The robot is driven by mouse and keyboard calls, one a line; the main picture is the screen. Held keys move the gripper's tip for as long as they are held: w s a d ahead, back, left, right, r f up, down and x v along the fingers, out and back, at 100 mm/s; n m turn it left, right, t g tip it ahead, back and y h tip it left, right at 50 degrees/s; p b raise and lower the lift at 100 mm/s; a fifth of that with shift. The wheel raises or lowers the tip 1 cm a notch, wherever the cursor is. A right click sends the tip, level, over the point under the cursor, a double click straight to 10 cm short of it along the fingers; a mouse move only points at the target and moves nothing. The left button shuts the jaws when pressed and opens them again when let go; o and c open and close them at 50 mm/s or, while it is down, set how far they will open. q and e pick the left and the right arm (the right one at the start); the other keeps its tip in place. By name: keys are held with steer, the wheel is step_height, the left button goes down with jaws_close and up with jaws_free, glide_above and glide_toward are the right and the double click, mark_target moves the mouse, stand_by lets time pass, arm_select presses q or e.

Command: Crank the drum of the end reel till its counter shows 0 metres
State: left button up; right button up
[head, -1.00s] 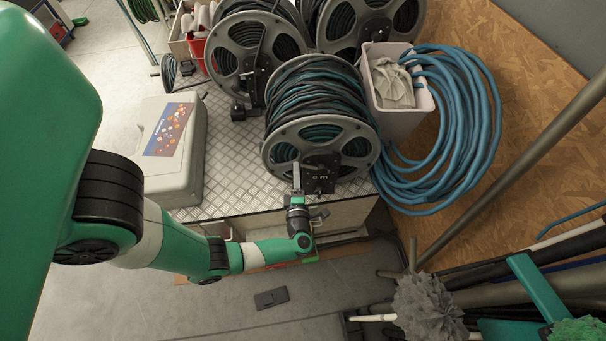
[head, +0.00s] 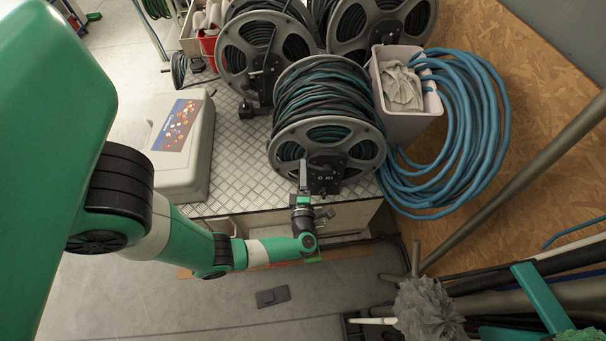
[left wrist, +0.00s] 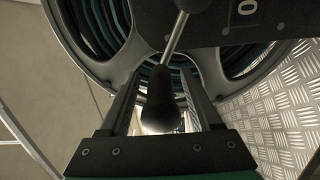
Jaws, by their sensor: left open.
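The end reel (head: 327,133) stands nearest on the metal-topped bench, wound with dark and teal hose. Its black counter plate (head: 325,178) reads 0 m in the head view; the left wrist view shows a white 0 on the plate (left wrist: 246,9). The crank handle (left wrist: 161,98) has a dark rounded grip on a thin metal rod. My left gripper (head: 303,196) is at the crank, in front of the reel. In the left wrist view its two fingers (left wrist: 159,90) stand open, one on each side of the grip, with gaps visible. My right gripper is not in view.
Two more reels (head: 262,50) stand behind. A grey case (head: 180,150) lies left on the bench top. A bin with a cloth (head: 402,115) and a blue hose coil (head: 450,140) are to the right. Poles and a mop head (head: 428,308) fill the lower right.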

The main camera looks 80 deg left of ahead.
arm_select(q)
steer(key=s+d, duration=0.1)
steer(key=d, duration=1)
steer(key=shift+s+d+b, duration=0.15)
steer(key=shift+d+b, duration=0.1)
steer(key=shift+b, duration=0.05)
